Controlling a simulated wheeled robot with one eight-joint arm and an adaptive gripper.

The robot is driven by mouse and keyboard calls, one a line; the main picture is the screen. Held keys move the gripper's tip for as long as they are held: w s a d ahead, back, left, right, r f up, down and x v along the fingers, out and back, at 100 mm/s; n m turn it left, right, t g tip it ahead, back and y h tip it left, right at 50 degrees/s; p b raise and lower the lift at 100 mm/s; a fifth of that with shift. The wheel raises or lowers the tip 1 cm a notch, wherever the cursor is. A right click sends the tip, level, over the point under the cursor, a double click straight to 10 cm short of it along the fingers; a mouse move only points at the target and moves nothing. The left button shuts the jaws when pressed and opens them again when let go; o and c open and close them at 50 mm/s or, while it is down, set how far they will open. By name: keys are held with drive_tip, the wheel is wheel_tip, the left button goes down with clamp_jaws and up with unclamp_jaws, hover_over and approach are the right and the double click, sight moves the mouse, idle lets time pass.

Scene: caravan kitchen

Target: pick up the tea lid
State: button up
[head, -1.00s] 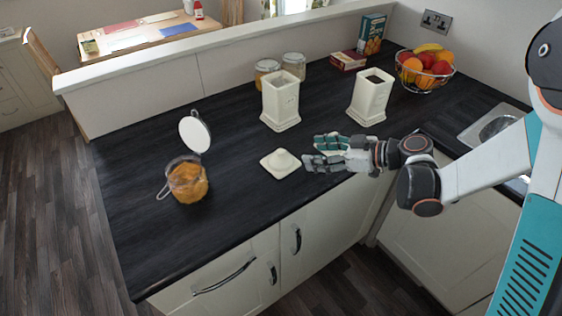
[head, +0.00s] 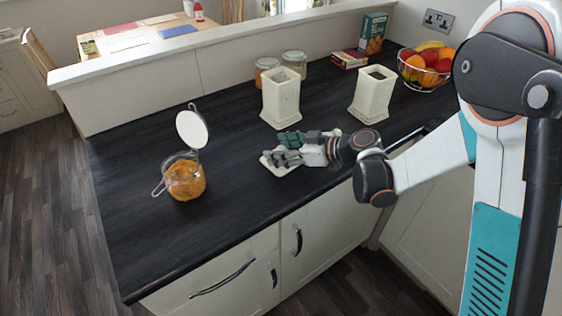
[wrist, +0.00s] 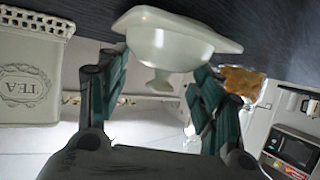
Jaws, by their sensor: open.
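The tea lid, a cream square lid with a round knob, lies on the dark counter in the head view (head: 283,171), partly covered by my gripper (head: 279,149). In the wrist view the lid (wrist: 172,45) is close in front, its knob between the two green-padded fingers of my gripper (wrist: 158,76). The fingers are open, one on each side of the knob. I cannot tell whether they touch the lid. A cream canister marked TEA (wrist: 28,85) stands at the left of the wrist view.
Two open cream canisters (head: 281,100) (head: 372,97) stand behind my gripper. A glass jar of orange contents (head: 186,181) with its lid raised is at the left. Lidded jars (head: 294,64), boxes (head: 373,36) and a fruit basket (head: 426,68) line the back. The front-left counter is clear.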

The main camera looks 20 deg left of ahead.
drive_tip(key=shift+r, duration=0.1)
drive_tip(key=c, duration=1.2)
drive_tip(key=shift+s, duration=0.1)
clamp_jaws()
